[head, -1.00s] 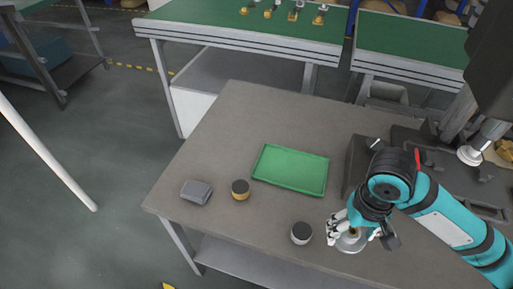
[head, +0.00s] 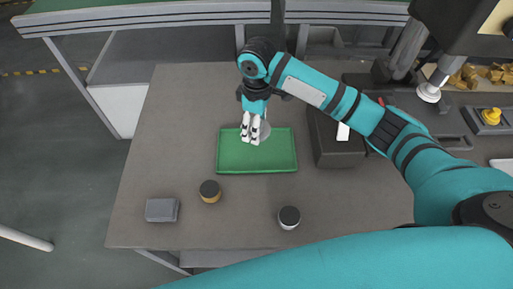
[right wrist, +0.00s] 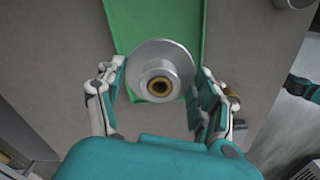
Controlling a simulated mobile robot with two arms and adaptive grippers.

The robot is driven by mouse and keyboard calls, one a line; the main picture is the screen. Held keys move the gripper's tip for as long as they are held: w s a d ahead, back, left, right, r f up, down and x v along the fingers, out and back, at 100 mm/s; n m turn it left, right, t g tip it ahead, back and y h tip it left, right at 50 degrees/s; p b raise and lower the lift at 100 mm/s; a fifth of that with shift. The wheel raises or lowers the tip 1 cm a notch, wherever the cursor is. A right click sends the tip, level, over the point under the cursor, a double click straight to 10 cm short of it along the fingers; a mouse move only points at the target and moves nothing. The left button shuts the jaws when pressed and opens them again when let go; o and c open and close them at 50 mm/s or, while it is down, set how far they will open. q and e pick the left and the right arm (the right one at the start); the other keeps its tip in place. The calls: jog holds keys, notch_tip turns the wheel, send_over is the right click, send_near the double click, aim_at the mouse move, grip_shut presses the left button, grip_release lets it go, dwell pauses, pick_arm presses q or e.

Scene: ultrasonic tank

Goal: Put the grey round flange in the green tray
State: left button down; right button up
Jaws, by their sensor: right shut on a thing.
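The grey round flange (right wrist: 160,68) is a metal disc with a raised hub and a brass-coloured centre hole. My right gripper (right wrist: 157,88) is shut on it, with fingers at its two sides. In the head view my right gripper (head: 252,132) is over the far-middle part of the green tray (head: 272,158). The flange (head: 265,130) shows partly beside the fingers. The tray is shallow, rectangular and empty apart from what the gripper hides; it also shows behind the flange in the right wrist view (right wrist: 150,22). The gap between flange and tray floor is hard to judge. My left gripper is not in view.
A black-topped yellow can (head: 210,191), a black-topped light can (head: 289,217) and a grey block (head: 162,210) stand in front of the tray. A dark box-like unit (head: 335,145) is right of it. The table (head: 165,130) is clear left of the tray.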

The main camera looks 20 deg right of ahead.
aim_at(256, 150)
notch_tip(256, 150, down, 10)
jog(key=shift+w+r+p, duration=0.15)
jog(key=shift+r+p, duration=0.1)
jog(key=shift+p, duration=0.3)
jog(key=shift+f, duration=0.1)
jog(key=o, duration=1.3)
notch_tip(256, 150, up, 12)
jog(key=shift+r+b, duration=0.1)
jog(key=shift+b, duration=0.4)
